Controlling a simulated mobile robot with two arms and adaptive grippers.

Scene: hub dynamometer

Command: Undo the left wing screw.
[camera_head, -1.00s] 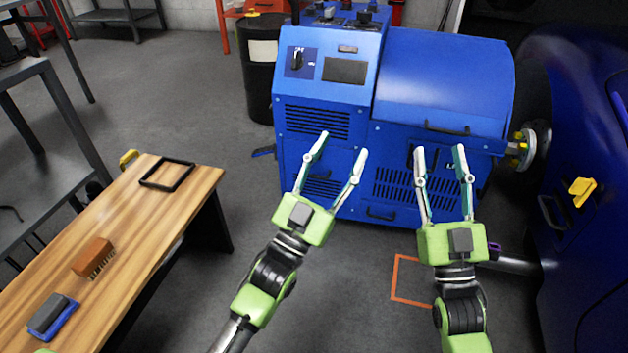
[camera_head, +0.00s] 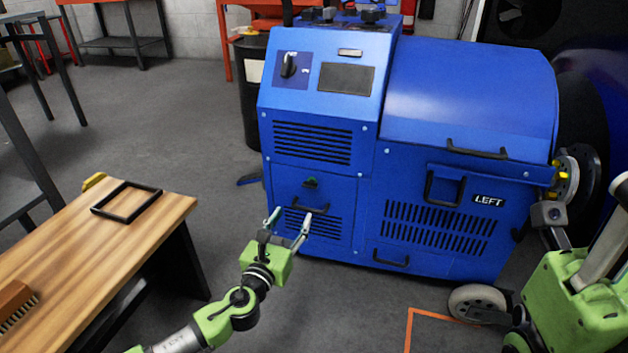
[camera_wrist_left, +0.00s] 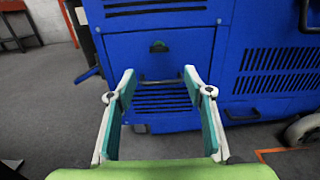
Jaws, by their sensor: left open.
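The blue dynamometer cabinet (camera_head: 325,130) stands ahead of me. Yellow parts at the hub (camera_head: 572,180) on its right side may be wing screws; they are small and partly hidden, and I cannot tell which is the left one. My left gripper (camera_head: 289,225) is open and empty in front of the cabinet's lower left drawer. In the left wrist view, its two fingers (camera_wrist_left: 158,84) stand apart on either side of the drawer handle (camera_wrist_left: 160,80). My right arm shows at the right edge, below the hub; its finger state is unclear.
A wooden bench (camera_head: 120,255) at left carries a black frame (camera_head: 126,201) and a brush (camera_head: 14,304). A small green knob (camera_head: 310,182) sits above the drawer handle. A caster wheel (camera_head: 480,302) is at lower right, near an orange floor line. The floor between bench and cabinet is clear.

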